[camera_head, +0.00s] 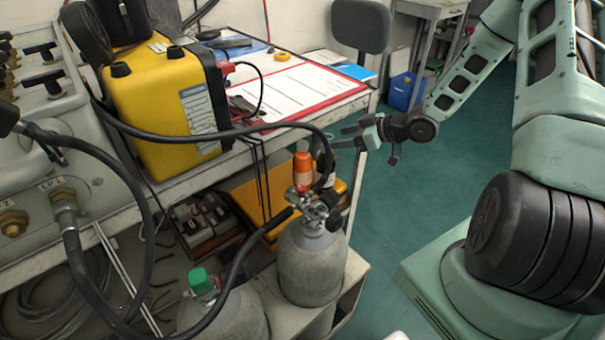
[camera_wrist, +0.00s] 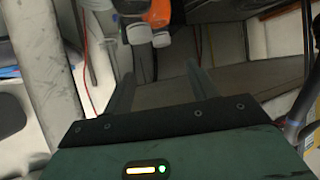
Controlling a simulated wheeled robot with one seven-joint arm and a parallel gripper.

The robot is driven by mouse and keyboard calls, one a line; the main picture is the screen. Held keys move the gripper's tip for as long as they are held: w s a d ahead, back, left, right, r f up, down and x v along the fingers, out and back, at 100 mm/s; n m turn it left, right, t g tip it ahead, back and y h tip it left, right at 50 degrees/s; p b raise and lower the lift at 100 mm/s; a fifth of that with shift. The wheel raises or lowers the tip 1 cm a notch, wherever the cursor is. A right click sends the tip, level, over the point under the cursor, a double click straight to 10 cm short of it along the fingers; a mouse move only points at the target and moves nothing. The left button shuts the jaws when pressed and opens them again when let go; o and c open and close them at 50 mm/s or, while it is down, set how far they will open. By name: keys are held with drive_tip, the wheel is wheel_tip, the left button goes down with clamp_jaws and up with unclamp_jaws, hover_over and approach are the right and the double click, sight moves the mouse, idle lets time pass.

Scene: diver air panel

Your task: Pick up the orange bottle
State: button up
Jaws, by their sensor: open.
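The orange bottle (camera_head: 303,168) stands upright just above the valve of a grey gas cylinder in the head view. What it rests on is hidden. An orange thing (camera_wrist: 162,12), probably the same bottle, is cut off by the top edge of the wrist view, beyond the fingertips. My gripper (camera_head: 341,138) is to the right of the bottle and slightly higher in the head view, apart from it. In the wrist view my gripper (camera_wrist: 160,84) is open, with nothing between its fingers.
The grey cylinder (camera_head: 310,265) with its valve and a black hose (camera_head: 225,132) lies close below and around the bottle. A workbench holds a yellow case (camera_head: 165,100) and a red-edged clipboard (camera_head: 295,92). A green-capped cylinder (camera_head: 225,315) stands lower left. Green floor (camera_head: 400,210) is clear at right.

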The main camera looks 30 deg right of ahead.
approach(306, 144)
drive_tip(key=x, duration=0.4)
drive_tip(key=shift+w+f+b, duration=0.2)
drive_tip(key=shift+w+b, duration=0.05)
drive_tip(key=shift+b, duration=0.1)
drive_tip(key=shift+x, duration=2.6)
drive_tip(key=shift+s+a, duration=0.1)
drive_tip(key=shift+a, duration=0.05)
clamp_jaws()
